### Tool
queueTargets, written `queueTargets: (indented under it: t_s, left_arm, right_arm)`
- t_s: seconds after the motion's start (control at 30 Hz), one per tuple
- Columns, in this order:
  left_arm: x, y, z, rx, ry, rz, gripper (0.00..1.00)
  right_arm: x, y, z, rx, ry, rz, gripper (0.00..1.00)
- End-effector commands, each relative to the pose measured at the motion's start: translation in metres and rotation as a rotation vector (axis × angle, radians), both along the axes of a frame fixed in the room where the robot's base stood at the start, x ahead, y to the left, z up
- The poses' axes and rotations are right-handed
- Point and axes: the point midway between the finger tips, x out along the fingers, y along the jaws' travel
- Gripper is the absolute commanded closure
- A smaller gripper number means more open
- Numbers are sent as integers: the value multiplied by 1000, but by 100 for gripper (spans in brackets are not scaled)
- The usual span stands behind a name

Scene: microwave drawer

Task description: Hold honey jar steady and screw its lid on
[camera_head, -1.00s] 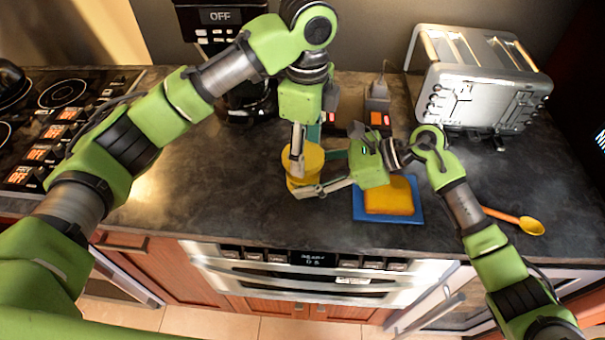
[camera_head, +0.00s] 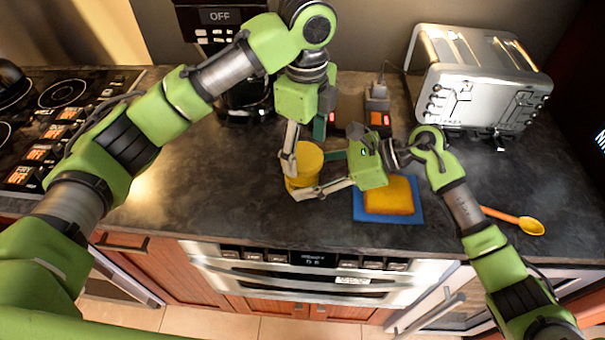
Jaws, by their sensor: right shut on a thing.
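The honey jar (camera_head: 299,182) stands upright on the dark counter, near the middle of the head view. Its round yellow lid (camera_head: 309,160) sits on top; whether it is fully seated cannot be seen. My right gripper (camera_head: 313,176) comes in from the right and is shut on the jar, with one finger along the near side and the other behind. My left gripper (camera_head: 303,149) points down over the lid from above. One of its fingers is at the lid's left edge and the other is behind it. Whether these fingers press on the lid cannot be told.
A blue board (camera_head: 360,211) with an orange-yellow sponge (camera_head: 389,195) lies right of the jar. A toaster (camera_head: 478,85), a spoon (camera_head: 532,226), a coffee maker (camera_head: 220,18) and a stovetop (camera_head: 62,93) stand around. The counter left of the jar is clear.

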Motion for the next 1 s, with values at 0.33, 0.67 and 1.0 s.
queueTargets:
  t_s: [0.33,0.67,1.0]
  left_arm:
    - [-1,-1,0,-1,2,329,33]
    - [-1,0,-1,-1,3,627,33]
    - [-1,0,-1,-1,3,838,33]
  right_arm:
    - [1,-1,-1,-1,1,-3,90]
    - [2,-1,0,-1,0,-6,90]
    - [2,-1,0,-1,0,-6,90]
